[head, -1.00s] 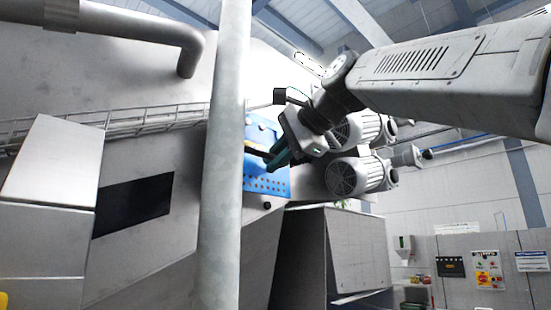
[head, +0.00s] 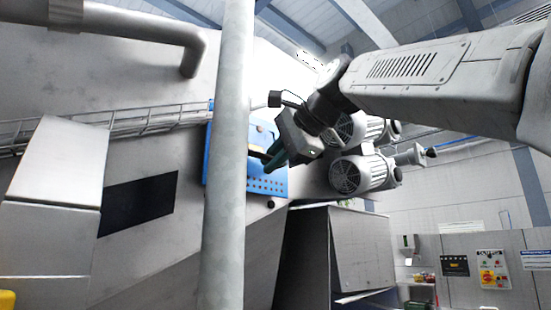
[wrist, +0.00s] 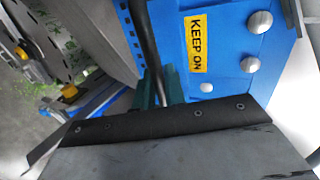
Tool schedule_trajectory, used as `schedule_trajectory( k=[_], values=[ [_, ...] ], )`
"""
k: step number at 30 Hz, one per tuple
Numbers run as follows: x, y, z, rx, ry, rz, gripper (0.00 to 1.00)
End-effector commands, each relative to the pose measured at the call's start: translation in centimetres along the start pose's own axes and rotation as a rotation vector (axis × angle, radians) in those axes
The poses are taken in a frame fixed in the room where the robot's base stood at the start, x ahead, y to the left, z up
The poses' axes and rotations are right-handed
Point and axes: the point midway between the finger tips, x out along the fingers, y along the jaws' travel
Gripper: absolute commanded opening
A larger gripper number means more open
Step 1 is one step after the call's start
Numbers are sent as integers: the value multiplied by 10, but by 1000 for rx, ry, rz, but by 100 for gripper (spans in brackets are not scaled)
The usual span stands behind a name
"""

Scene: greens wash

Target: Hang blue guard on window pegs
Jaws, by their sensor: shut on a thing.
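The blue guard (head: 268,183) is a flat panel with rows of small holes low down, against or close to the grey machine face; a pole hides its middle. In the wrist view the blue guard (wrist: 225,58) bears a yellow "KEEP ON" label and a black bar handle (wrist: 148,45). My gripper (head: 270,163) has its teal fingers shut on the handle; they also show in the wrist view (wrist: 155,88). Rounded silver heads, perhaps the pegs (wrist: 250,64), show on or through the panel. I cannot tell whether the guard hangs on them. The window itself is not clear.
A grey vertical pole (head: 228,200) stands in front of the guard. Ribbed motors (head: 350,175) sit right behind my arm. A wire cable tray (head: 150,117) runs along the machine at left. Green leaves (wrist: 50,35) show at the wrist view's upper left.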

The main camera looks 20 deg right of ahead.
Motion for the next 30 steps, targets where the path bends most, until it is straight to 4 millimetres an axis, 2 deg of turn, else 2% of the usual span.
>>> schedule_trajectory(
  k=[14, 30],
  values=[
    [12, -6, 0, -1, -1, -1, 0],
    [12, -6, 0, 0, 0, -16, 0]
  ],
)
